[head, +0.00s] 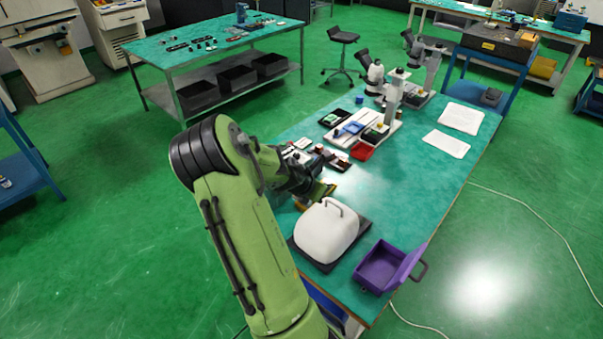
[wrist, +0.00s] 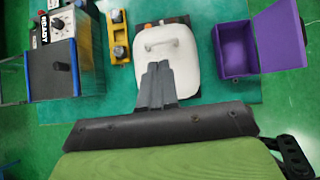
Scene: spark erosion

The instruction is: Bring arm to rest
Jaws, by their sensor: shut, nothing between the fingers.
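My green arm reaches over the near end of the teal-topped table (head: 410,180) in the head view. My gripper shows in the wrist view (wrist: 158,72), shut and empty, its fingers together. In that view the fingertips overlap the white domed cover (wrist: 182,62); I cannot tell the height between them. The same white cover (head: 327,232) has a handle on top and sits on a dark base in the head view.
A purple box (head: 378,268) with its lid open stands at the table's near right corner. A yellow device (wrist: 122,38) and a dark box (wrist: 52,72) lie left of the cover in the wrist view. Microscopes, a red tray (head: 362,151) and papers (head: 446,143) stand farther along.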

